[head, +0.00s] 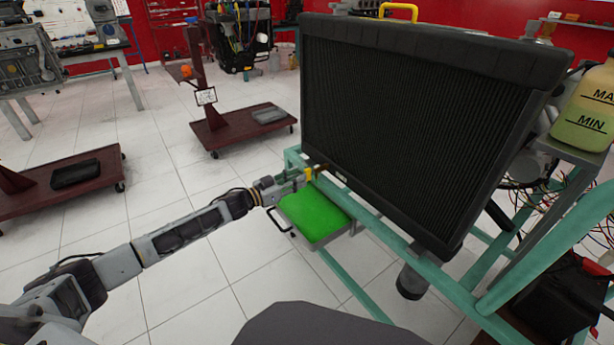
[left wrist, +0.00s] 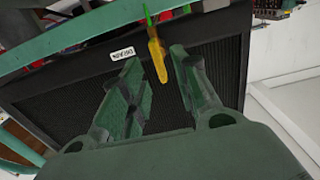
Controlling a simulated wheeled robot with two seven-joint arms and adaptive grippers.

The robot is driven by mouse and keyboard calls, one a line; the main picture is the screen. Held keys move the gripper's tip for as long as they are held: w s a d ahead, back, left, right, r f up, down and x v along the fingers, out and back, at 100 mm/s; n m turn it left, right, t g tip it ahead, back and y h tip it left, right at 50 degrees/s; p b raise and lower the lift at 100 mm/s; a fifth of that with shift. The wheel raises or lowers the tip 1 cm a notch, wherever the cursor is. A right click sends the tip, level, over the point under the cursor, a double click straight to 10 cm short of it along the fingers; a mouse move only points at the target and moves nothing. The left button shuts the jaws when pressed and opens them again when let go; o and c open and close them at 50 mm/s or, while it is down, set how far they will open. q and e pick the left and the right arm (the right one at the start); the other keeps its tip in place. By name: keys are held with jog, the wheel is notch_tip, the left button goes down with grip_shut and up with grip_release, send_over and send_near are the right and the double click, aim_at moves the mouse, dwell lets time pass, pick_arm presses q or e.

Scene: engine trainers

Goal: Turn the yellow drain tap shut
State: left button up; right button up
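The yellow drain tap (head: 309,174) is at the lower left corner of the black radiator (head: 415,120). In the left wrist view the yellow tap (left wrist: 158,61) shows as a lever lying between my gripper's fingertips, nearer the right finger. Whether that finger touches it I cannot tell. A thin bright green streak (left wrist: 147,14) shows at the tap's end. My left gripper (head: 298,177) is at the tap; in the left wrist view its fingers (left wrist: 156,72) are apart and hold nothing. My right gripper is not in view.
A tray (head: 314,217) of bright green sits below the tap on the teal frame (head: 395,242). A white label (left wrist: 122,54) is on the radiator by the tap. A coolant bottle (head: 588,115) stands at the right. Open tiled floor lies to the left.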

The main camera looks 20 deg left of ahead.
aim_at(309, 174)
pick_arm(q)
jog(key=shift+b+x, duration=0.55)
jog(key=shift+x, duration=1.55)
jog(key=shift+w+d, duration=0.15)
jog(key=shift+w, duration=0.1)
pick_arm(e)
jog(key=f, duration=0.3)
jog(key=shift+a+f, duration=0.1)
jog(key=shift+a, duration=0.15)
pick_arm(q)
grip_shut()
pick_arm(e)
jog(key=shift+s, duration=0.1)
